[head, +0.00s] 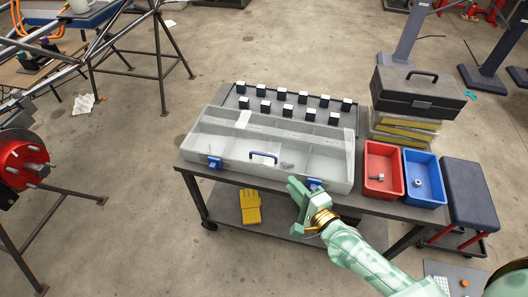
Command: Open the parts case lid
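The parts case (225,140) lies on the cart top, with a pale see-through lid (290,133) that looks shut. Compartments show through the lid, with a small part in one front compartment. A blue latch (214,162) is on the front left, and another blue latch (315,184) is on the front right. A blue-edged handle (263,158) sits between them. My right gripper (297,188) is at the case's front edge, just left of the right latch. Whether it touches the case or is open or shut is unclear. My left gripper is not in view.
A tray (355,118) of several black-and-white blocks lies behind the case. A red bin (383,190), a blue bin (424,200) and a black toolbox (418,100) stand to the right. Yellow gloves (250,207) lie on the lower shelf.

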